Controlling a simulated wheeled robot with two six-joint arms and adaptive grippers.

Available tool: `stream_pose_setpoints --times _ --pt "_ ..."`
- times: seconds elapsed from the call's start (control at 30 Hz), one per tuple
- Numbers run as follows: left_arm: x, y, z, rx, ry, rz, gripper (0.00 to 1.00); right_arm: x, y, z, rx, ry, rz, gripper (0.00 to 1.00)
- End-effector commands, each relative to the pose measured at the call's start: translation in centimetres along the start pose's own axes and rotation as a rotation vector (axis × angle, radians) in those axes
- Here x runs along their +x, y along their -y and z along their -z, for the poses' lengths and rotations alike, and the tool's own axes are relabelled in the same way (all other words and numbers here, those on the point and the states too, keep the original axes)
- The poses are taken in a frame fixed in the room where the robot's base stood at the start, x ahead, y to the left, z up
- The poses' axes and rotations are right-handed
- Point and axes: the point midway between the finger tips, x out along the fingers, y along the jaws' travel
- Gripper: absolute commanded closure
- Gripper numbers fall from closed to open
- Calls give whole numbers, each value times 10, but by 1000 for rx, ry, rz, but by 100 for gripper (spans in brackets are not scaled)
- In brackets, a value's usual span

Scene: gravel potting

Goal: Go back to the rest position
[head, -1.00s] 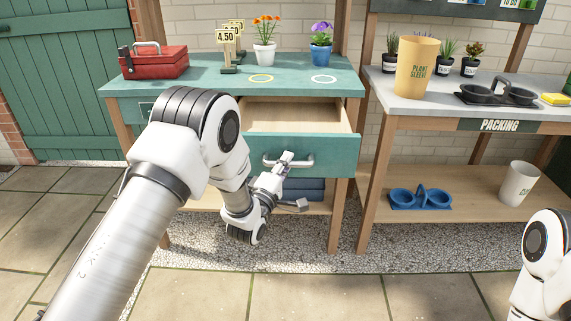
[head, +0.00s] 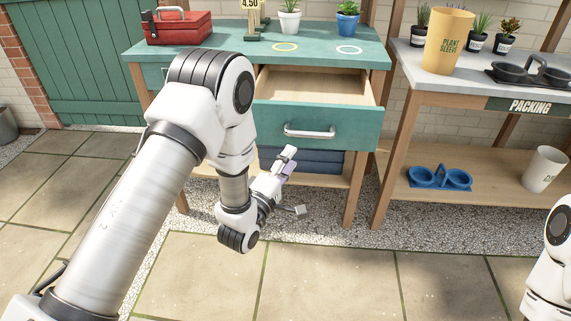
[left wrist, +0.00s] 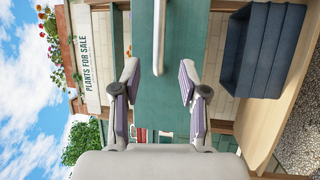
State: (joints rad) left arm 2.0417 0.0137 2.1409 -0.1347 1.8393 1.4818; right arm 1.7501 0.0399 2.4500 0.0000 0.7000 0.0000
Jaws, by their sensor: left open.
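My left gripper (head: 293,183) is open and empty. It hangs in front of and below the open drawer (head: 320,122) of the green bench, apart from its metal handle (head: 309,131). In the left wrist view the two fingers (left wrist: 158,82) stand apart, with the handle (left wrist: 159,38) beyond them and nothing between the pads. The drawer is pulled out and its visible inside looks empty. My right arm shows only in part at the lower right edge of the head view; its gripper is out of frame.
The green bench (head: 220,45) carries a red toolbox (head: 178,27) and two potted plants. Blue crates (head: 325,161) sit on its lower shelf. The packing bench (head: 420,75) at right holds a plant sleeve pot (head: 447,42) and a black carrier (head: 530,74). Paving in front is clear.

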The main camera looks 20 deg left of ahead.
Motion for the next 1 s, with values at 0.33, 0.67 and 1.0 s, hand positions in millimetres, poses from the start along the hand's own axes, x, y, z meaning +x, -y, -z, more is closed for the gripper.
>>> stream_pose_setpoints --times 0.33,0.67,1.0 --pt "-16 0 0 0 0 -1 57 0 0 0 0 0 0 60" --pt "-23 15 -1 -3 1 30 57 0 0 0 0 0 0 60" --pt "-195 197 -16 354 178 853 57 0 0 0 0 0 0 60"
